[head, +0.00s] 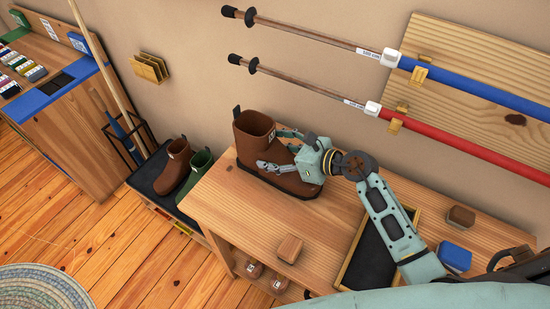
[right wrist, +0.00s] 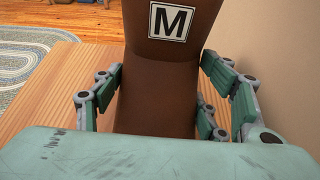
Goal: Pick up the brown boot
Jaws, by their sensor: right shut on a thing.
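A brown boot (head: 254,128) stands upright at the back left of the wooden bench, its toe toward the right. In the right wrist view the boot (right wrist: 158,95) fills the middle and bears a white label with an M. My right gripper (head: 277,150) comes from the right and is shut on the boot, with fingers on both sides of it. The boot's sole appears to be on the bench; I see no clear gap. Another brown boot (head: 174,168) stands in the low dark tray beside the bench. My left gripper is not in view.
A green boot (head: 196,175) shares the low tray. The bench (head: 235,205) also holds a brown block (head: 289,248), a dark-lined tray (head: 367,255), a brown brush (head: 461,216) and a blue one (head: 455,257). Trekking poles (head: 330,87) hang on the wall above.

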